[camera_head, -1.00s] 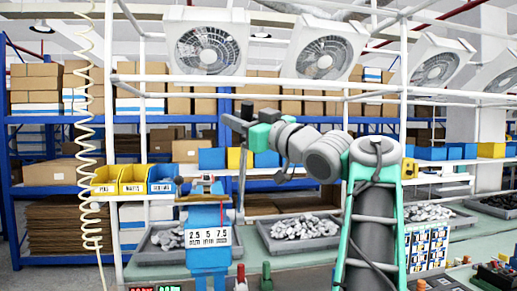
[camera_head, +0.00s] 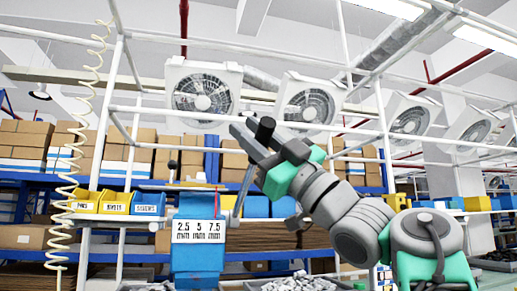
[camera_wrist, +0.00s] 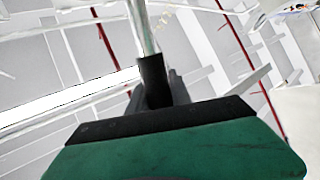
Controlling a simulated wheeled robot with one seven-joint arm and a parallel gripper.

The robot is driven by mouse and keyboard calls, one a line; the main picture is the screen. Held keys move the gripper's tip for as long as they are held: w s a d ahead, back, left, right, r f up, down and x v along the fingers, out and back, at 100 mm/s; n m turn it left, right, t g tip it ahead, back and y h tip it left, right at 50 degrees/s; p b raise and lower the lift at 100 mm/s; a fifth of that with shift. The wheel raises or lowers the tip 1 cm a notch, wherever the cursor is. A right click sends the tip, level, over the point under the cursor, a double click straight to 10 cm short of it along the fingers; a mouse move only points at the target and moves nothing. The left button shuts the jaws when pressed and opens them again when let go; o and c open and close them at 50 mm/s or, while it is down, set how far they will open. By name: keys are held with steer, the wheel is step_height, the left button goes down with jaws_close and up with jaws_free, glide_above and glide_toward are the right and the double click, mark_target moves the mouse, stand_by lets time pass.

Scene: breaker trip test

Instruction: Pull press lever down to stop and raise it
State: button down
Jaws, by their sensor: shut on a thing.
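The press (camera_head: 198,255) is a blue column with a white label reading 2.5, 5, 7.5 mm, low in the head view. Its lever (camera_head: 243,190) is a thin grey rod that rises on the column's right side towards my gripper (camera_head: 262,146). My gripper is up and to the right of the press, shut on the lever's black grip. In the wrist view the metal rod of the lever (camera_wrist: 143,28) runs up from the black grip (camera_wrist: 154,80) at my gripper.
A coiled cream hose (camera_head: 75,150) hangs further left. White frame bars and fan boxes (camera_head: 203,90) are above and behind. Shelves of cartons stand behind.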

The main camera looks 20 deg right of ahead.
steer(key=shift+s+a+f+n+y, duration=0.1)
steer(key=shift+s+f+n+y, duration=0.1)
steer(key=shift+f+n+y, duration=0.1)
steer(key=c, duration=1.2)
jaws_free()
steer(key=shift+o, duration=0.2)
steer(key=b+v, duration=0.2)
steer(key=v, duration=0.5)
steer(key=shift+s+d+f, duration=0.2)
steer(key=shift+s+d, duration=0.05)
steer(key=shift+s, duration=0.05)
